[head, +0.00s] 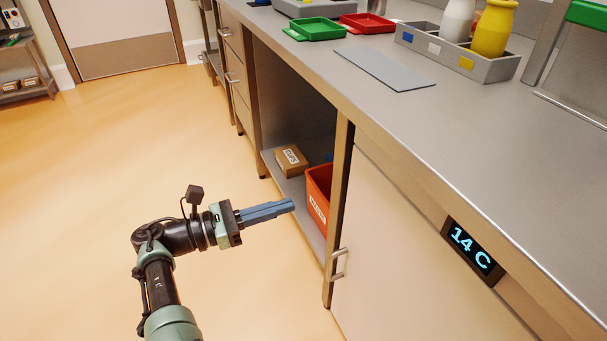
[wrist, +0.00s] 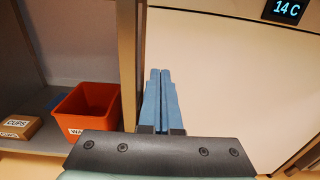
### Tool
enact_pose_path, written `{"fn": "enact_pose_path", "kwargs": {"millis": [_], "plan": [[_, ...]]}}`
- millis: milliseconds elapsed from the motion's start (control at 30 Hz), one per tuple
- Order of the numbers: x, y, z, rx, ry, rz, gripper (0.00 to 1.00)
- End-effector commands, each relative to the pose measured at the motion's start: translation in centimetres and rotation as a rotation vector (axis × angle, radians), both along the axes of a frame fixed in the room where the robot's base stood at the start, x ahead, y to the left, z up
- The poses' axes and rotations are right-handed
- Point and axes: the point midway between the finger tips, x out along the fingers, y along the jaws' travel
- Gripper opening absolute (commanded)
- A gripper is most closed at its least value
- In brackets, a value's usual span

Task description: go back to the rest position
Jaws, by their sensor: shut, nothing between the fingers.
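My gripper (head: 291,206) is shut and empty, its blue fingers pressed together. In the head view it hangs in the air in front of the open cupboard bay below the counter, pointing right toward the cabinet. In the wrist view the gripper (wrist: 160,75) points at the pale closed cabinet door (wrist: 220,75), just right of the bay's post. I cannot tell the exact gap between the fingertips and the cabinet.
An orange bin (head: 319,197) and a cardboard box (head: 291,161) labelled CUPS stand on the bay's low shelf (head: 305,222). A door handle (head: 338,264) sticks out near the gripper. The counter (head: 440,110) overhangs at right. The floor (head: 120,150) at left is clear.

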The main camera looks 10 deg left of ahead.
Motion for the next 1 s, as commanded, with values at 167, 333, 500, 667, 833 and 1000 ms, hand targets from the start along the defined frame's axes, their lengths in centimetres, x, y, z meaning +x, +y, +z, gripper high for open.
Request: {"fn": "enact_pose_path", "kwargs": {"millis": [167, 333, 500, 667, 833, 1000], "plan": [[0.0, 0.2, -0.1, 0.015, -0.005, 0.003, 0.0], [1.6, 0.5, -0.6, 0.225, -0.085, 0.039, 0.0], [4.6, 1.5, 0.1, 0.651, -0.281, 0.102, 0.0], [7.1, 2.3, 3.5, 1.064, -0.514, 0.156, 0.0], [8.5, 2.0, 10.2, 1.486, -0.794, 0.225, 0.0], [7.5, -0.2, 19.4, 1.884, -1.087, 0.335, 0.0]]}}
